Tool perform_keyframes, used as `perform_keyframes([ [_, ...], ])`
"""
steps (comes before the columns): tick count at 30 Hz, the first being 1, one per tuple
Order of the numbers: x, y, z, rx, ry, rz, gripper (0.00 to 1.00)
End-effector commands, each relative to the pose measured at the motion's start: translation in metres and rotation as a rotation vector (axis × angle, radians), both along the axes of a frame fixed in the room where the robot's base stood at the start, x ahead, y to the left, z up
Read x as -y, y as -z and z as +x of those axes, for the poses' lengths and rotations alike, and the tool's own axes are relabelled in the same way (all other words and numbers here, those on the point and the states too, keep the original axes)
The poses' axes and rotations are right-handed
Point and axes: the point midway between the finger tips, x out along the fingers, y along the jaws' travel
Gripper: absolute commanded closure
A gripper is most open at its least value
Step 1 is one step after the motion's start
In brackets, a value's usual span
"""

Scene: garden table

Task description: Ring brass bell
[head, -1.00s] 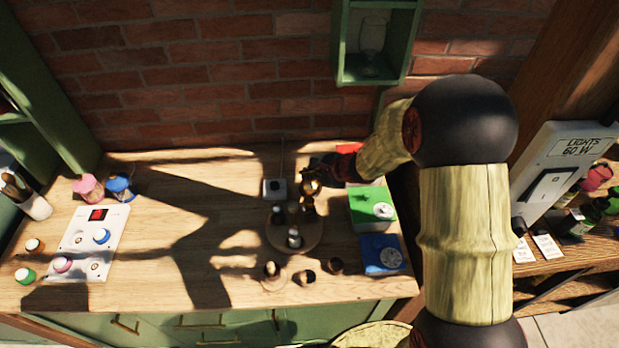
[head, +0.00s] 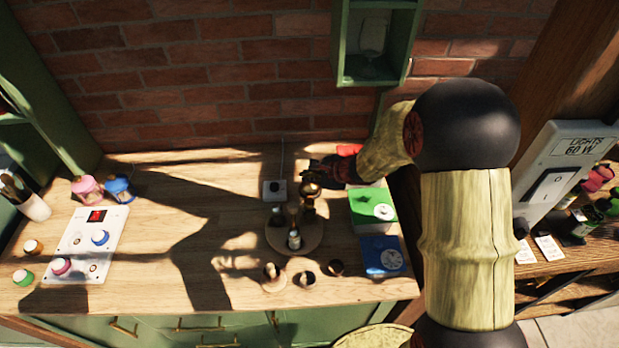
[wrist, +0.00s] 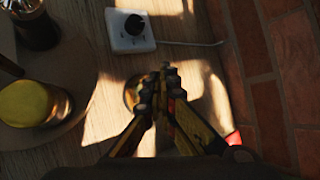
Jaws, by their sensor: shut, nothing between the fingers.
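A rounded brass-coloured object (head: 310,188), which looks like the bell, stands behind the round wooden board in the head view. My gripper (head: 317,174) is right by it, at its back right, and hides part of it. In the wrist view my gripper (wrist: 166,75) is shut with its fingertips together and nothing between them. A round shape (wrist: 131,92) partly hidden under the fingers there may be the bell. I cannot tell whether the fingertips touch it.
A white box with a black knob (wrist: 131,31) and cable sits close by. The round board (head: 275,240) carries several small jars, including a gold-lidded one (wrist: 25,103). Green (head: 362,212) and blue (head: 371,256) boxes lie right. The brick wall is behind; the table's left middle is clear.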

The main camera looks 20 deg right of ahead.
Motion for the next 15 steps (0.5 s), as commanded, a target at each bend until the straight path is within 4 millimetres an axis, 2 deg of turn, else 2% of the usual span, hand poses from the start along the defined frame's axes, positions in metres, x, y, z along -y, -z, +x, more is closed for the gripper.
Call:
perform_keyframes([
  [5,0.0001,-0.0085,0.0002,0.001,0.001,0.000,1.00],
  [15,0.0000,-0.0097,0.0001,0.000,0.000,0.000,1.00],
])
